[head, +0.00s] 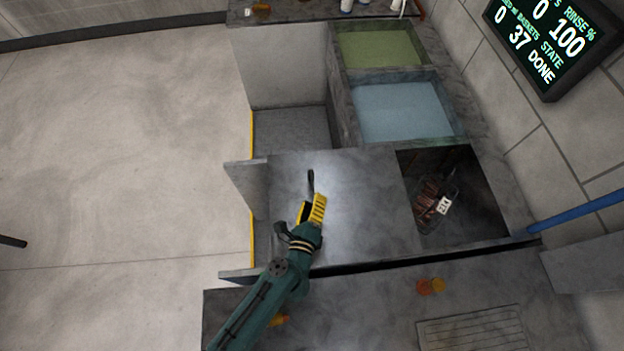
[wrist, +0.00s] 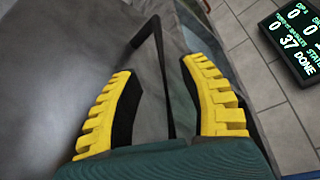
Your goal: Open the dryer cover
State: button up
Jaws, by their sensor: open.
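The dryer cover (head: 360,215) is a flat grey panel in the middle of the head view. Right of it a dark bay (head: 475,205) shows uncovered, with a basket of copper-coloured tubes (head: 431,200) and a white tag inside. A thin black handle (head: 311,181) stands on the cover's left part. My gripper (head: 313,207) is over the cover beside the handle. In the wrist view the yellow-padded fingers (wrist: 158,70) are spread apart, and the black handle (wrist: 162,75) runs between them. Contact with either finger cannot be told.
Behind the cover are a blue-filled basin (head: 405,110) and a green-filled basin (head: 380,48). A counter with a ribbed tray (head: 475,330) and small orange items (head: 430,286) is in front. A display (head: 550,40) reading DONE hangs at right. Open floor (head: 120,180) lies left.

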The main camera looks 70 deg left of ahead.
jog(key=v, duration=1.2)
